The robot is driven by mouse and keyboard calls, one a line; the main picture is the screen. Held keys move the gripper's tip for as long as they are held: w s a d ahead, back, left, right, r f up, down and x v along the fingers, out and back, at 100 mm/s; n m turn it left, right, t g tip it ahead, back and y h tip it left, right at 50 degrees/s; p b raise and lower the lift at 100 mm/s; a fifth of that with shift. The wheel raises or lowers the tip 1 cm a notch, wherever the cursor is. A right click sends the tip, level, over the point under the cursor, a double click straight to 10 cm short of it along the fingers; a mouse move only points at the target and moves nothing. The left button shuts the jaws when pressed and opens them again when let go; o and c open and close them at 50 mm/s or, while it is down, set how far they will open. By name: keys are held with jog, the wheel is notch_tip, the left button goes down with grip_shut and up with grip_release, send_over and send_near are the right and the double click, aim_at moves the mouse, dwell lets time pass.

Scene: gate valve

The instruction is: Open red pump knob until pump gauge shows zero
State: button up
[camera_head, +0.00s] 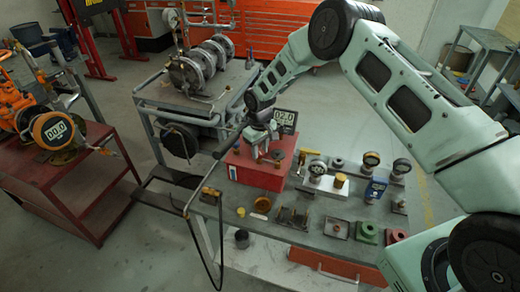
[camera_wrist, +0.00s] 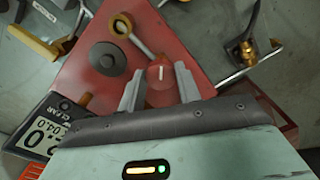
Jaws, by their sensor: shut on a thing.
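The red knob (camera_wrist: 161,74) sits on a red pump box (camera_wrist: 100,30), with a light line across its top. My gripper (camera_wrist: 158,88) is shut on it, one finger on each side. In the head view, my gripper (camera_head: 259,150) is over the top of the red box (camera_head: 254,174), and the knob is hard to make out there. A black digital gauge (camera_head: 285,117) stands behind the box and appears to read about 02.0.
A lever with a brass ring (camera_wrist: 122,26) and a dark round disc (camera_wrist: 108,59) are on the box near the knob. The workbench (camera_head: 325,215) holds several small gauges and fittings to the right. An orange gauge (camera_head: 55,129) reading about 00.0 stands on a red cart at left.

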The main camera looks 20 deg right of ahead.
aim_at(260, 152)
jog(key=shift+f+b, duration=0.1)
jog(key=shift+b, duration=0.2)
jog(key=n+b, duration=0.2)
jog(key=n, duration=0.1)
jog(key=shift+f+b, duration=0.15)
jog(key=shift+b, duration=0.25)
jog(key=n+b, duration=0.2)
jog(key=shift+w+d+n, duration=0.1)
jog(key=shift+n, duration=0.3)
jog(key=n, duration=0.2)
jog(key=n+b, duration=0.1)
jog(key=n, duration=0.1)
jog(key=n+b, duration=0.1)
jog(key=n, duration=0.1)
jog(key=shift+r, duration=0.25)
jog(key=shift+w+n, duration=0.1)
jog(key=shift+n, duration=0.2)
jog(key=o, duration=1)
jog(key=shift+c, duration=0.2)
notch_tip(260, 152, up, 18)
jog(key=b, duration=0.4)
jog(key=shift+f, duration=0.25)
